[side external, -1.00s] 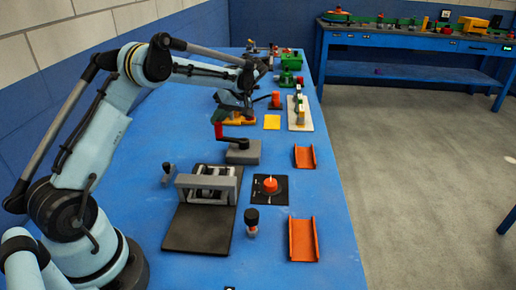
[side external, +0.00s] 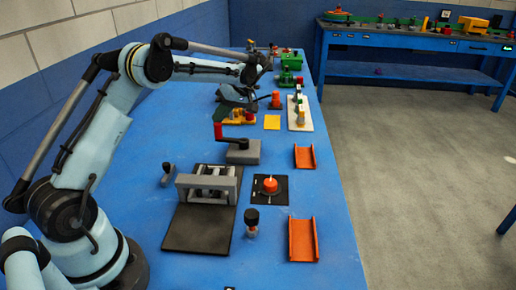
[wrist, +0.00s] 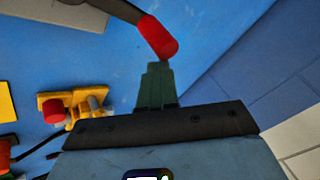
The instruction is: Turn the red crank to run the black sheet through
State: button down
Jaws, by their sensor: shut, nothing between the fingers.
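The red crank handle (side external: 218,131) stands upright on an arm joined to a grey block (side external: 243,153) beyond the roller frame. In the wrist view the handle (wrist: 158,38) lies just past my fingertips, and its dark arm runs to the upper left. My gripper (side external: 232,107) is above and slightly beyond the handle. Its green fingers (wrist: 155,70) are together and empty, seemingly apart from the handle. The black sheet (side external: 198,230) lies flat on the blue table in front of the grey roller frame (side external: 208,183); whether it reaches between the rollers is unclear.
A yellow fixture with a red knob (wrist: 54,111) is near my gripper. A yellow square (side external: 272,122), orange channels (side external: 303,240), a black pad with an orange knob (side external: 270,186) and a black-topped peg (side external: 251,222) stand to the right. The left wall is close to the table.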

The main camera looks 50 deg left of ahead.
aim_at(217, 124)
jog(key=c, duration=1.8)
grip_release()
jog(key=v, duration=1)
jog(key=shift+d+r, duration=0.1)
jog(key=shift+o, duration=1)
jog(key=shift+r, duration=0.1)
jog(key=shift+o, duration=1.2)
jog(key=shift+s+a+r+h, duration=0.1)
jog(key=shift+s+a+h, duration=0.1)
jog(key=shift+a+h, duration=0.1)
jog(key=o, duration=0.4)
jog(key=s+t+h, duration=0.1)
jog(key=s+a+t+h, duration=0.1)
jog(key=s, duration=0.1)
jog(key=s+a+r+t+h, duration=0.1)
jog(key=s+h, duration=0.1)
jog(key=shift+a+m+t, duration=0.25)
jog(key=shift+m+t, duration=0.05)
jog(key=shift+t, duration=0.1)
jog(key=shift+t+h, duration=0.4)
jog(key=shift+t, duration=0.2)
jog(key=f, duration=0.8)
jog(key=s+f, duration=0.1)
jog(key=f, duration=0.3)
grip_shut()
